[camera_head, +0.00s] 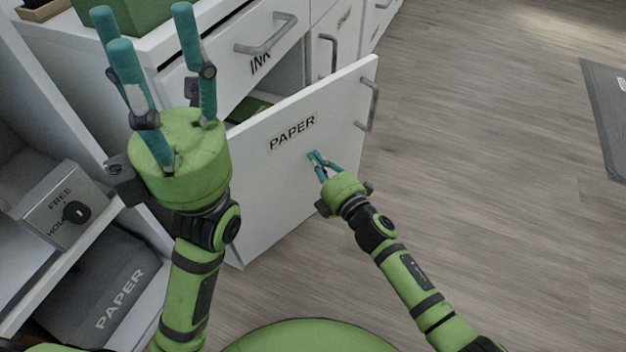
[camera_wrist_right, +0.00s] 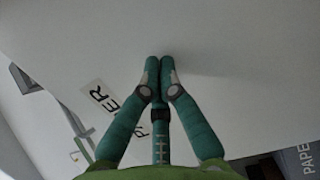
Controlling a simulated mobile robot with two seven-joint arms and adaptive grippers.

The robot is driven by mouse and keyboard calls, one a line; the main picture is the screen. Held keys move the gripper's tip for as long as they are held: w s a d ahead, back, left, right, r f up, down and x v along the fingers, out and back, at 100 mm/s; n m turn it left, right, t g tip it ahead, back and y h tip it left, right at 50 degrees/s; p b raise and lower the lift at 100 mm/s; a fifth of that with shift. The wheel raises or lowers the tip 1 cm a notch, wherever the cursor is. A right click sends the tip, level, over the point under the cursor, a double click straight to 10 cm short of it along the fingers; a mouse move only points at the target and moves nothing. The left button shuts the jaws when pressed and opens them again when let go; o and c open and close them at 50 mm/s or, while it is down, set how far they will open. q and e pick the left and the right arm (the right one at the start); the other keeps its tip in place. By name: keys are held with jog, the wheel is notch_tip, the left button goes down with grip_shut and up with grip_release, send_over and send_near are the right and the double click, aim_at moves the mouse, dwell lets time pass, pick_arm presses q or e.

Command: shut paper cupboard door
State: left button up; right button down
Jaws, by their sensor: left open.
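The paper cupboard door (camera_head: 285,190) is a white panel with a PAPER label and a grey handle (camera_head: 373,103) near its right edge. It stands open, swung out from the cabinet, with a dark gap behind its top edge. My right gripper (camera_head: 313,157) is in front of the door, just below the label. Its teal fingers are together and empty, pointing at the white panel, which also fills much of the right wrist view (camera_wrist_right: 230,80). I cannot tell whether the fingertips touch it. My left gripper (camera_head: 148,25) is raised at the left, fingers apart and empty, clear of the door.
An INK drawer (camera_head: 225,70) with a grey handle is above the opening. A green box (camera_head: 130,12) stands on top.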

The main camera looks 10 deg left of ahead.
jog(key=shift+b+x, duration=0.5)
jog(key=shift+x, duration=0.7)
jog(key=shift+s+a, duration=0.15)
jog(key=shift+a, duration=0.1)
jog(key=shift+w+a+b, duration=0.6)
jog(key=shift+w+a, duration=0.15)
jog(key=shift+a, duration=0.35)
